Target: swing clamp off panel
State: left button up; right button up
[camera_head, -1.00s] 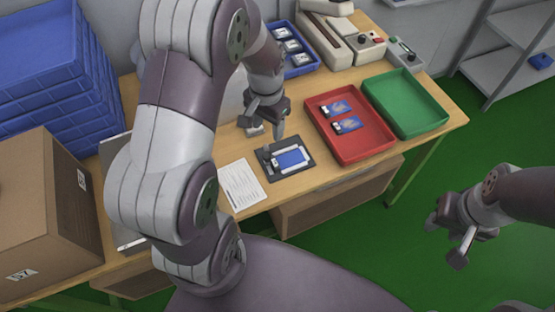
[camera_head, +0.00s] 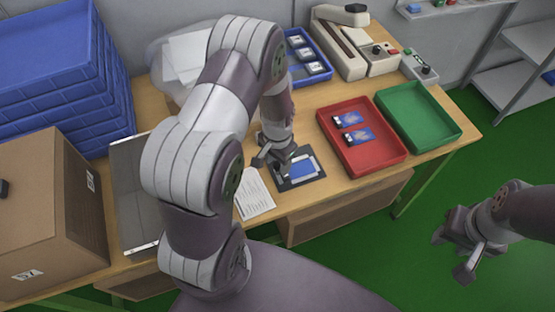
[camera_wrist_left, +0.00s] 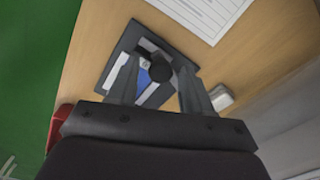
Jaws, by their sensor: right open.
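The blue panel (camera_head: 303,167) lies in a light frame on a dark fixture plate (camera_head: 316,181) on the table. In the left wrist view the plate (camera_wrist_left: 127,40) shows with part of the blue panel (camera_wrist_left: 144,78). A dark clamp with a round black knob (camera_wrist_left: 161,70) reaches over the panel there. My left gripper (camera_head: 275,160) is low at the left side of the fixture. Its fingers (camera_wrist_left: 158,82) stand apart on either side of the knob; contact is not clear. My right gripper (camera_head: 458,248) is open and empty, off the table at the right.
A red tray (camera_head: 379,160) with two blue panels and a green tray (camera_head: 440,131) stand right of the fixture. A printed sheet (camera_head: 254,196) lies left of it. A blue tray (camera_head: 328,79) and a beige machine (camera_head: 345,50) stand behind. A cardboard box (camera_head: 40,215) stands at left.

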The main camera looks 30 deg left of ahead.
pick_arm(q)
grip_shut()
jog(key=shift+s+a+m, duration=0.1)
jog(key=shift+a+m, duration=0.05)
jog(key=shift+m, duration=0.15)
jog(key=m, duration=0.1)
jog(key=a+m+p, duration=0.1)
jog(key=shift+s+a+m, duration=0.1)
jog(key=shift+s+m, duration=0.1)
jog(key=shift+m, duration=0.1)
jog(key=m, duration=0.1)
jog(key=a+m, duration=0.1)
jog(key=m, duration=0.1)
jog(key=shift+a+m+p, duration=0.3)
jog(key=m, duration=0.1)
jog(key=a+m, duration=0.1)
jog(key=m, duration=0.1)
jog(key=shift+w+a+m, duration=0.15)
jog(key=shift+a+m, duration=0.15)
jog(key=shift+w+a+m, duration=0.25)
jog(key=shift+a+m, duration=0.1)
jog(key=shift+m, duration=0.6)
jog(key=shift+w+a+m, duration=0.2)
jog(key=shift+a+m, duration=0.15)
jog(key=shift+m, duration=0.6)
